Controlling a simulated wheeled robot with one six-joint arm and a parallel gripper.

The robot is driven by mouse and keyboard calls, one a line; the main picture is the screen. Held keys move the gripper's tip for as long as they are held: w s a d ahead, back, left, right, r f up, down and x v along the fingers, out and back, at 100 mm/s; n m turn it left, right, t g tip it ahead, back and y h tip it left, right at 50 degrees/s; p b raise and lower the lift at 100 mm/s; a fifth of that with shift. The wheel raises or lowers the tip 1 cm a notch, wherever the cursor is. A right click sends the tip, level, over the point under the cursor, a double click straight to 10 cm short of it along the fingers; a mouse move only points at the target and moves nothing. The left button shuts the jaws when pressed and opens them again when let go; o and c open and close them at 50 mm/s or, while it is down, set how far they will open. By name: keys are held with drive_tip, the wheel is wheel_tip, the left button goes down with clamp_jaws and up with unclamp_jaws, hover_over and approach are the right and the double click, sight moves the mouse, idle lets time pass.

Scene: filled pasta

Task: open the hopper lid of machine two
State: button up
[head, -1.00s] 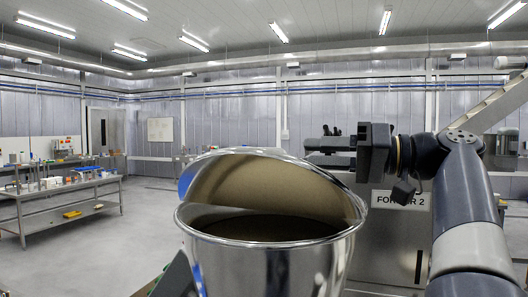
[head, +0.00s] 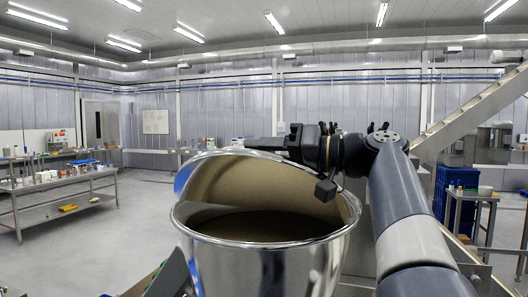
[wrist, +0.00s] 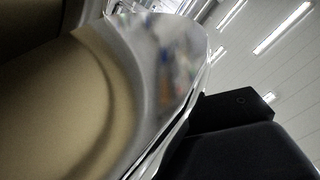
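The steel hopper (head: 262,262) stands close in front in the head view, with a dark interior. Its shiny lid (head: 235,183) is tilted partly open, its beige underside facing me and a gap below it. My gripper (head: 262,143) is at the lid's raised upper right edge, pointing left. One dark finger shows just above the rim; any other finger is hidden. In the wrist view the lid (wrist: 165,70) fills the left and centre, and a dark finger (wrist: 238,112) lies close beside its edge. I cannot tell whether they touch.
A steel bench (head: 70,190) with small containers stands at the left. A small side table (head: 470,197) and a blue crate stack (head: 440,190) stand at the right, near a sloping metal rail (head: 470,105). Floor (head: 125,240) is clear at the left.

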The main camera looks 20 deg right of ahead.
drive_tip(key=shift+c, duration=0.5)
clamp_jaws()
